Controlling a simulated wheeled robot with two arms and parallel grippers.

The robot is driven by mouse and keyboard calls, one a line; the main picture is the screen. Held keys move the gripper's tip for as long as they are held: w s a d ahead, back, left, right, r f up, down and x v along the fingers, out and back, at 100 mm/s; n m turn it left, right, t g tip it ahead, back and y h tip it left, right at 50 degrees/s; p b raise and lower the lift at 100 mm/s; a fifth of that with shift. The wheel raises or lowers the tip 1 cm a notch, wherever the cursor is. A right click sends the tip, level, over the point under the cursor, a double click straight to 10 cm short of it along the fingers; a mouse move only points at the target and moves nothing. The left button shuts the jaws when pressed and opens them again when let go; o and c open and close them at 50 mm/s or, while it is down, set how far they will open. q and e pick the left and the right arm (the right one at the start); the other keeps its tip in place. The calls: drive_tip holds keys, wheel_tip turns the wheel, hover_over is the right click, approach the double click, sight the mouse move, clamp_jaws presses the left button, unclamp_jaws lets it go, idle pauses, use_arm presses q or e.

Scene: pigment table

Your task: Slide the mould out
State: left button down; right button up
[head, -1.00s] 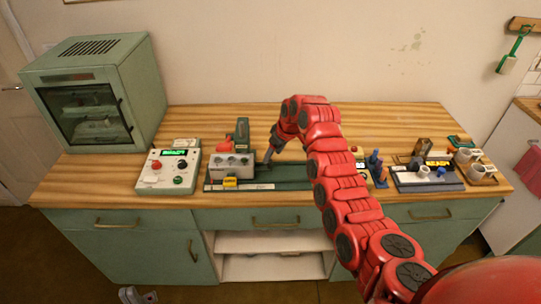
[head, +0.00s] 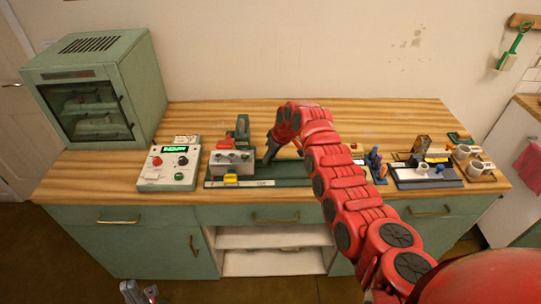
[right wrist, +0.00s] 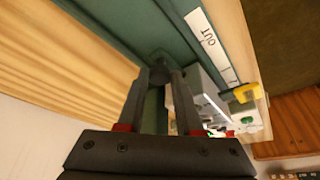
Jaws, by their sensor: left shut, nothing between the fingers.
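A grey block (head: 232,162) with knobs on top sits on the left part of a dark green rail (head: 295,182); I cannot tell whether it is the mould or a housing around it. In the right wrist view, the block (right wrist: 207,95) is beside the fingers, and an "OUT" label (right wrist: 208,38) is on the rail's edge. My right gripper (right wrist: 160,78) points down at the rail just right of the block, fingers apart, with a dark rounded part near the tips; contact is unclear. It also shows in the head view (head: 268,160). My left gripper (head: 138,293) is shut and empty, low in front of the cabinet.
A control box (head: 169,167) with a lit display stands left of the rail, and a green oven (head: 95,95) behind it. A tray (head: 425,178) with small parts and cups (head: 470,158) are at the right. My right arm hides part of the table.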

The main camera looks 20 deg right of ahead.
clamp_jaws()
idle(1.0)
